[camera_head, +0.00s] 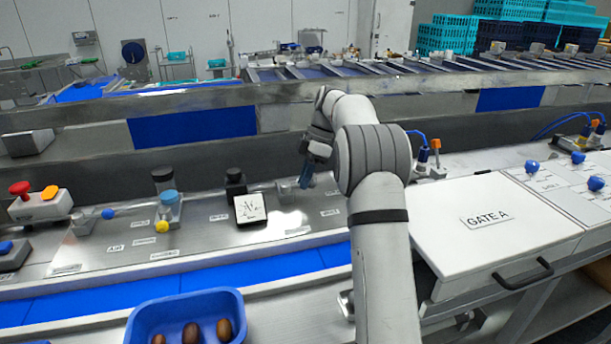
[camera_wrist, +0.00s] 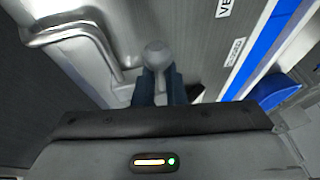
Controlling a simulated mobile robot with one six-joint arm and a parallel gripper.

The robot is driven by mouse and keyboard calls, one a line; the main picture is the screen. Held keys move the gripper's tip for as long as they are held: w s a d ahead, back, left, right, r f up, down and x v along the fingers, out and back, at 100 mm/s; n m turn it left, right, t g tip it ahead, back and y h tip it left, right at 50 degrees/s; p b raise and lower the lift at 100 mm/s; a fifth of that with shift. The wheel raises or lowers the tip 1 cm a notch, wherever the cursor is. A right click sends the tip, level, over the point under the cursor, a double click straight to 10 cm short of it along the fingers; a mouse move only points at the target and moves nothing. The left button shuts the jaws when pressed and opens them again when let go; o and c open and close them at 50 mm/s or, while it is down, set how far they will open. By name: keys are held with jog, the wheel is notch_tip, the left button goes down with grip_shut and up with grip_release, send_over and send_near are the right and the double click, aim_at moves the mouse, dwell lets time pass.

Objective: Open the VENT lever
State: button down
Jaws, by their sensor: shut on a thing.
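The VENT lever shows in the wrist view as a grey round knob (camera_wrist: 156,52) between my fingertips. My gripper (camera_wrist: 159,76) is shut on it, with the dark blue fingers on either side. A white label (camera_wrist: 226,6) beginning "VE" is on the panel at the upper right of that view. In the head view my gripper (camera_head: 306,180) points down over the right part of the steel panel (camera_head: 205,250), and my arm hides much of the lever there. The lever's lower part is hidden by the fingers.
A square gauge (camera_head: 250,208) stands left of my gripper, with a yellow knob (camera_head: 162,226) and a red button (camera_head: 20,188) farther left. A white GATE A cover (camera_head: 488,245) lies right of my arm.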

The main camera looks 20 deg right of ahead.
dwell(0.4)
jog(key=c, duration=1.5)
grip_release()
jog(key=shift+w, duration=0.1)
jog(key=shift+v, duration=3.95)
jog(key=shift+f, duration=0.1)
